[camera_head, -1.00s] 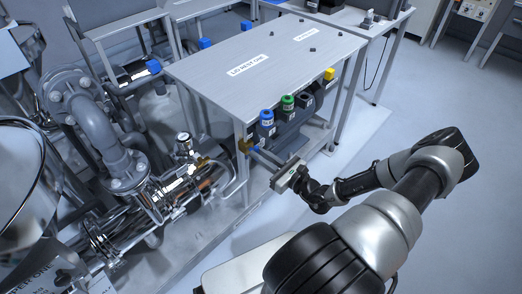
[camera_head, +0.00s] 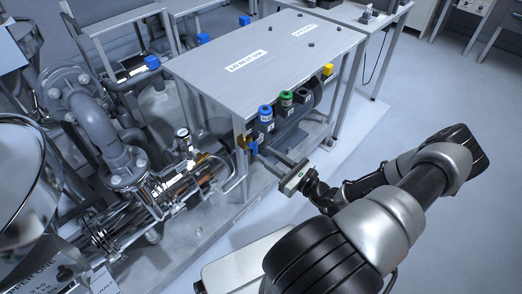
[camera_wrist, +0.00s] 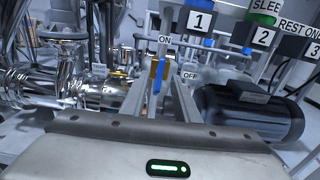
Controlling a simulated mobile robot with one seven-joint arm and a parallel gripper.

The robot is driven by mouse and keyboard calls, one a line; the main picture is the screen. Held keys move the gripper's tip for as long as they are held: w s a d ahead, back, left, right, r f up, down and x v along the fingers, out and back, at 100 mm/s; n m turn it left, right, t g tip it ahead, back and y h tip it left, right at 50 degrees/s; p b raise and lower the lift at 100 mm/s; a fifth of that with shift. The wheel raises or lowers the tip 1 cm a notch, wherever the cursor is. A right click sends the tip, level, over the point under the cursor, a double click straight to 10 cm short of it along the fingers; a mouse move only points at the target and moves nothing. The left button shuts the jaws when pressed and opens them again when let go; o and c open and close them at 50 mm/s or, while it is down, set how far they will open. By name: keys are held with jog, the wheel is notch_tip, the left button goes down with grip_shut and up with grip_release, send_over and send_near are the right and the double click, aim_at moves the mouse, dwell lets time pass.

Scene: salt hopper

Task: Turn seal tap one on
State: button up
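Seal tap one has a brass body (camera_head: 242,142) and a blue lever (camera_head: 254,148), at the near left corner of the grey bench. In the wrist view the blue lever (camera_wrist: 158,79) points down, in the gap between my fingers. An "ON" label (camera_wrist: 165,39) is above the tap and an "OFF" label (camera_wrist: 189,76) is at its right. My gripper (camera_wrist: 160,82) is open, with its two fingers apart and pointing at the tap. In the head view my gripper (camera_head: 264,156) reaches in from the right. I cannot tell whether a finger touches the lever.
A blue-topped post (camera_head: 265,113) marked 1 and a green-topped post (camera_head: 286,98) stand along the bench side. A dark motor (camera_wrist: 250,112) is close at the right of my fingers. Shiny piping (camera_head: 175,185) is at the left. The floor at the right is clear.

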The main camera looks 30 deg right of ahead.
jog(key=p+v, duration=0.1)
jog(key=v, duration=1.2)
jog(key=shift+s, duration=0.25)
jog(key=shift+r, duration=0.1)
